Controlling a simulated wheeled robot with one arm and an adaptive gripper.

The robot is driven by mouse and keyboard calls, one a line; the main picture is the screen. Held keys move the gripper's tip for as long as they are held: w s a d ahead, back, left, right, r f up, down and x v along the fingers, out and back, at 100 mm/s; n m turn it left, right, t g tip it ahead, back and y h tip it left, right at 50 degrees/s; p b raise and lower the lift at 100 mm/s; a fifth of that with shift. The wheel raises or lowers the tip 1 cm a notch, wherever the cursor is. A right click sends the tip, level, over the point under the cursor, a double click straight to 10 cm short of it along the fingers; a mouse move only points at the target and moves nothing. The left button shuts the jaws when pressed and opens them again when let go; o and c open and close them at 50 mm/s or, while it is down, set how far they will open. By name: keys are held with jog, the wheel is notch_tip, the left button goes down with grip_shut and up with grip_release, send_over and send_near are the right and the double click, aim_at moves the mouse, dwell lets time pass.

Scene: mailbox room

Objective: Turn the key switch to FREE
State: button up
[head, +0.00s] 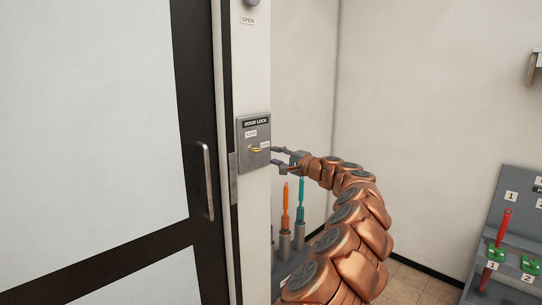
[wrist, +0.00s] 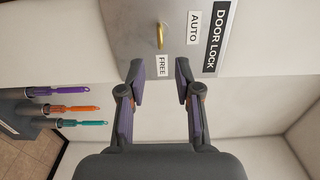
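The grey door lock plate (head: 254,136) is on the white post right of the door, with AUTO and FREE labels. The brass key (head: 257,149) stands out from the plate. In the head view it lies about level, along the line toward the FREE label (head: 265,144). In the wrist view, turned on its side, the key (wrist: 160,36) is above the FREE label (wrist: 163,65) and also lines up with it. My gripper (head: 277,156) is just right of the plate. Its fingers (wrist: 160,78) are spread and empty, apart from the key.
The door with its handle (head: 208,181) is left of the post. Orange (head: 285,205) and teal (head: 301,200) tools stand in holders below my gripper; a purple one (wrist: 57,91) shows in the wrist view. A grey numbered rack (head: 514,240) is at right.

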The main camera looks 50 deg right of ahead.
jog(key=shift+s, duration=0.95)
